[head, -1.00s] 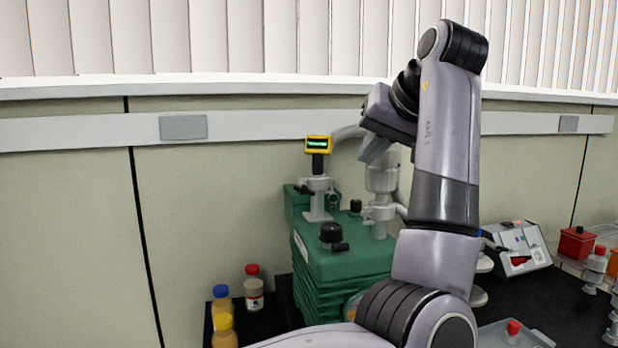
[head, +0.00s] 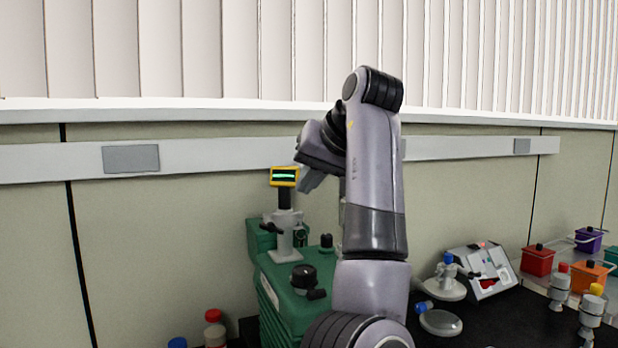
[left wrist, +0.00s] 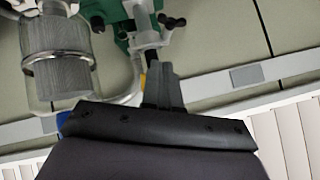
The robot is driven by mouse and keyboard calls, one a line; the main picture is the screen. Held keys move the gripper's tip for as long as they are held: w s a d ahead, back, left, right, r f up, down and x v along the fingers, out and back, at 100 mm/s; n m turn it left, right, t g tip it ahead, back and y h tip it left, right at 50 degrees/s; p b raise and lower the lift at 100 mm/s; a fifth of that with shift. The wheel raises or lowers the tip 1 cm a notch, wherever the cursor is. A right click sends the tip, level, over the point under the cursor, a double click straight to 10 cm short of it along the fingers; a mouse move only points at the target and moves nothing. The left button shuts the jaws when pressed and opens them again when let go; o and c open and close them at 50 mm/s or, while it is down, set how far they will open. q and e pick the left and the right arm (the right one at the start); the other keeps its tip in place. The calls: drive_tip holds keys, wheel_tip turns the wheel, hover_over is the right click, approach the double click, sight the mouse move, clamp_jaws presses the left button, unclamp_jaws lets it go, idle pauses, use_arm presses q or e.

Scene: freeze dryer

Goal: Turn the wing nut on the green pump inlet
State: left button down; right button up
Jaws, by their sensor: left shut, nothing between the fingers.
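The green pump (head: 283,306) stands on the dark bench, left of my arm in the head view. Its grey inlet fitting (head: 286,236) carries a yellow-framed gauge, and a small black wing nut (head: 270,228) shows on the fitting's left side. In the left wrist view, the black winged part (left wrist: 172,22) lies just beyond my fingertips, with a gap. My left gripper (head: 308,184) is beside the gauge, on its right and above the wing nut. Its fingers (left wrist: 159,66) are together and empty. My right gripper is in neither view.
The yellow gauge (head: 284,177) is close to my left gripper. A mesh-filled glass trap (left wrist: 60,60) and a pale hose show in the wrist view. Bottles (head: 214,328) stand left of the pump; a small instrument (head: 482,270) and coloured boxes (head: 537,260) are at right.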

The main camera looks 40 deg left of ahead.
sight(272, 228)
use_arm(q)
drive_tip(key=a+f, duration=0.5)
drive_tip(key=f, duration=0.2)
drive_tip(key=shift+a+f+p, duration=0.2)
drive_tip(key=shift+f+p, duration=0.2)
drive_tip(key=shift+w, duration=0.1)
